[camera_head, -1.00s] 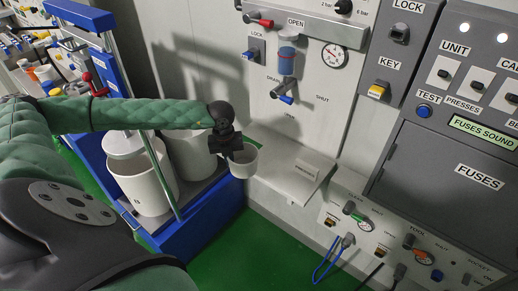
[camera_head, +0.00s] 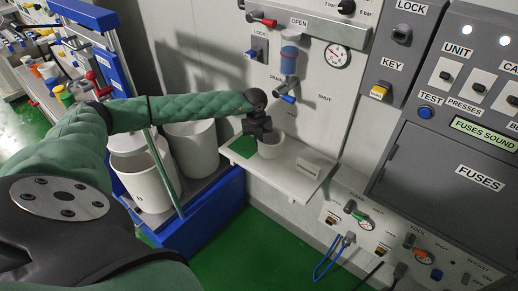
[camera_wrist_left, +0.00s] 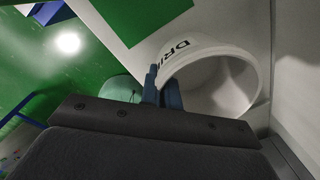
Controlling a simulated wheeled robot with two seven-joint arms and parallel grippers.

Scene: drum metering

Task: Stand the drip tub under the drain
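The drip tub (camera_head: 271,146) is a small white open cup. In the head view it is at the left part of the white shelf, upright, below and a little left of the drain (camera_head: 286,92), a grey spout with a blue lever. My left gripper (camera_head: 262,134) is shut on the tub's near left rim. In the left wrist view the fingers (camera_wrist_left: 163,88) pinch the wall of the tub (camera_wrist_left: 225,80), beside its "DRI..." lettering. Whether the tub's base touches the shelf cannot be told. My right gripper is not in view.
A blue trolley (camera_head: 205,215) with large white drums (camera_head: 140,180) stands to the left. Green floor is clear in front.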

